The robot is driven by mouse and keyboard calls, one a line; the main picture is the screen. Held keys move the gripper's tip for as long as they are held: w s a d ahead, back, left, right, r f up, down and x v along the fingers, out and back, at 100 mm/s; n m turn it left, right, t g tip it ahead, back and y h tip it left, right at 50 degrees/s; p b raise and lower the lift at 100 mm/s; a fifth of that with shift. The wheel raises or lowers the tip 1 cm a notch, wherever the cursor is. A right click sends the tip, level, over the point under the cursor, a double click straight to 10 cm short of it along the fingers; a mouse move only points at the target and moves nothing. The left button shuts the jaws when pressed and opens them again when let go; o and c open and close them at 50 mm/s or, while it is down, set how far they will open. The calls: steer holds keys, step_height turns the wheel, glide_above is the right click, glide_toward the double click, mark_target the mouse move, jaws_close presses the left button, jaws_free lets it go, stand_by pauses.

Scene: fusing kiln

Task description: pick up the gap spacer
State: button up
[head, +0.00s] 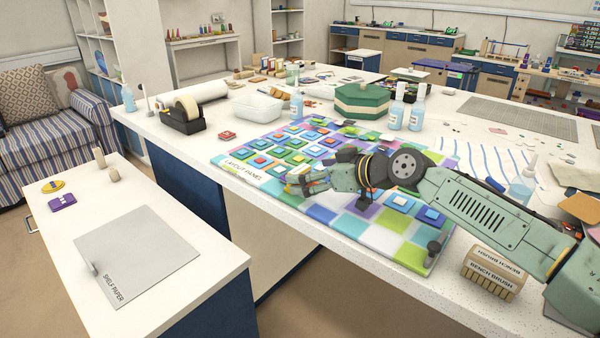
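I cannot pick out the gap spacer for certain in the head view. My gripper (297,185) is low over the middle of the colourful layout panel (345,240), its fingers pointing left.
A bench brush (490,272) stands at the front edge. A tape dispenser (183,116), green lidded box (361,102) and bottles (396,108) stand farther back. At left, a lower white counter (185,270) holds shelf paper (135,252), a purple block (62,202) and small cylinders (113,174).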

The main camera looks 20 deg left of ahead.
mark_target(304, 171)
steer(key=x, duration=0.1)
steer(key=p+x, duration=0.1)
steer(key=shift+w+a+r, duration=0.15)
steer(key=shift+a, duration=0.3)
steer(key=shift+w+a+f, duration=0.2)
steer(key=shift+a+f, duration=0.1)
steer(key=shift+a, duration=0.05)
steer(key=shift+c, duration=0.6)
steer(key=c, duration=1.4)
